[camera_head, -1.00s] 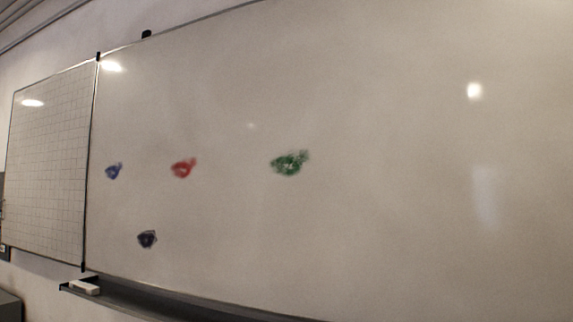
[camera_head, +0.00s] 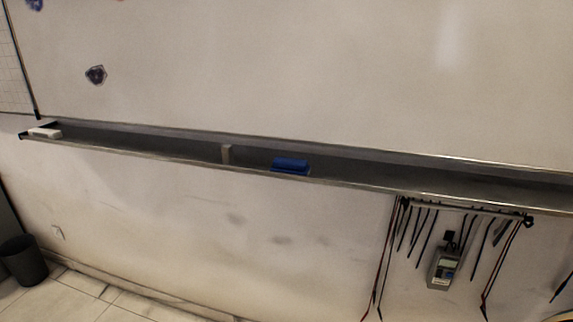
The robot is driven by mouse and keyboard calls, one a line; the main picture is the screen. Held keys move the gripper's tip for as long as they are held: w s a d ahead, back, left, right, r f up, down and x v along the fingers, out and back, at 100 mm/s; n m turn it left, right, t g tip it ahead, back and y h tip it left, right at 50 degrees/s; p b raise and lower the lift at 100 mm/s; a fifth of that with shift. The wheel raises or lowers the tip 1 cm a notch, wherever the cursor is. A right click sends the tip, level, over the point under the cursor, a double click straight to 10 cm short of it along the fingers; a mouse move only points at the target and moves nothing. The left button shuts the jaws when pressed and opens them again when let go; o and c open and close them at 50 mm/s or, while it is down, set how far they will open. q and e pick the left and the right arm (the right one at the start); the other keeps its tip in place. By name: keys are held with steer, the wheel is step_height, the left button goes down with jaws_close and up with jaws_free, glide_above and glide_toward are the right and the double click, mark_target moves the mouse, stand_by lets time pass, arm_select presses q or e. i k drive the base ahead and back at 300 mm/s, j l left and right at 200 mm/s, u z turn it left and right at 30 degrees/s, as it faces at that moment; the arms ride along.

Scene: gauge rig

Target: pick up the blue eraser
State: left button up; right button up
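The blue eraser (camera_head: 290,165) rests in the dark tray (camera_head: 400,175) that runs along the bottom edge of the whiteboard (camera_head: 300,70). It lies near the middle of the view, and the tray's front lip hides its lowest part. Neither of my grippers shows in the head view.
A white eraser-like block (camera_head: 45,133) lies at the tray's left end. A small grey upright piece (camera_head: 226,154) stands in the tray left of the blue eraser. Below the tray at right hang several cables (camera_head: 415,235) and a meter (camera_head: 445,268). A dark bin (camera_head: 23,262) stands at lower left.

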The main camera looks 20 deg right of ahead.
mark_target(295, 167)
steer(key=i+j, duration=0.1)
steer(key=i, duration=0.2)
steer(key=i+j+z, duration=0.1)
steer(key=i+z, duration=0.25)
steer(key=i+j+z, duration=0.35)
steer(key=k+l, duration=0.05)
steer(key=l, duration=0.1)
